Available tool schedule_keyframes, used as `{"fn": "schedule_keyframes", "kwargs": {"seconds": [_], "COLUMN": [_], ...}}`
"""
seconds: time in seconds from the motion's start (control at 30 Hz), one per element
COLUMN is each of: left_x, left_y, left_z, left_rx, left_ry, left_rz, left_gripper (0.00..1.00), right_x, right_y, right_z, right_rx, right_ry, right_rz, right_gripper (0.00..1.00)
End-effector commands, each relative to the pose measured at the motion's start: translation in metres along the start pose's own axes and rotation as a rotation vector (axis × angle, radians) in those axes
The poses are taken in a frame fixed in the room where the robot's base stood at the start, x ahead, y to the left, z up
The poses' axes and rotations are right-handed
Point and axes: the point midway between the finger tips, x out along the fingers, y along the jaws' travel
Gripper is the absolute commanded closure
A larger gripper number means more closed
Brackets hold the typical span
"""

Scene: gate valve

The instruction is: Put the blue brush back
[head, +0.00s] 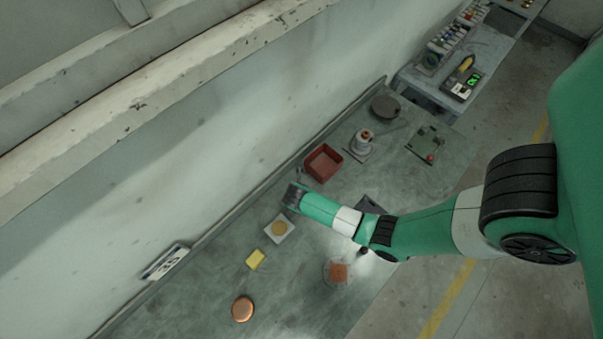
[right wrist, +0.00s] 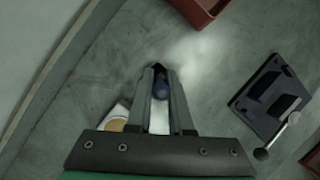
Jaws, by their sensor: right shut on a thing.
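My right gripper (head: 292,197) is over the grey bench, near its wall side, just below the red bin in the head view. In the right wrist view its fingers (right wrist: 160,78) are shut on a dark blue thing, likely the blue brush (right wrist: 161,88). Only a short rounded part of the brush shows between the fingertips. The rest is hidden, and I cannot tell whether it touches the bench. In the head view my arm hides the brush. My left gripper is out of view.
A red bin (head: 325,179) stands close beyond the gripper. A white square with a yellow disc (head: 279,229), a yellow block (head: 255,259), a copper disc (head: 243,309) and an orange block (head: 338,272) lie nearby. A black stand (right wrist: 262,92) is right of the gripper in the wrist view.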

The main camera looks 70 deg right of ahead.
Motion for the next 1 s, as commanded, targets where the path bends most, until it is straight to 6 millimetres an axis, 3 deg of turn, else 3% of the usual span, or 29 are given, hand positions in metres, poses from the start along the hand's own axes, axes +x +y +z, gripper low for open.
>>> {"fn": "schedule_keyframes", "kwargs": {"seconds": [0.2,0.23,0.4,0.77,1.0], "left_x": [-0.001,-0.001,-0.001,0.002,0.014], "left_y": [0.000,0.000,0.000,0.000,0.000], "left_z": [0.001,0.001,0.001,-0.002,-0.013], "left_rx": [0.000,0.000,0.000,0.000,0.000], "left_ry": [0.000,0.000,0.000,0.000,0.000], "left_rz": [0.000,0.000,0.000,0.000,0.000], "left_gripper": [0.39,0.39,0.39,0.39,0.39], "right_x": [0.003,0.002,0.002,-0.006,-0.058], "right_y": [0.000,0.000,0.000,0.001,0.002], "right_z": [-0.001,-0.001,-0.001,0.001,0.002], "right_rx": [0.000,0.000,0.000,-0.001,-0.002], "right_ry": [0.000,0.000,0.000,-0.001,-0.002], "right_rz": [-0.001,-0.001,-0.001,0.002,0.005], "right_gripper": [1.00,0.77,0.51,0.51,0.51]}}
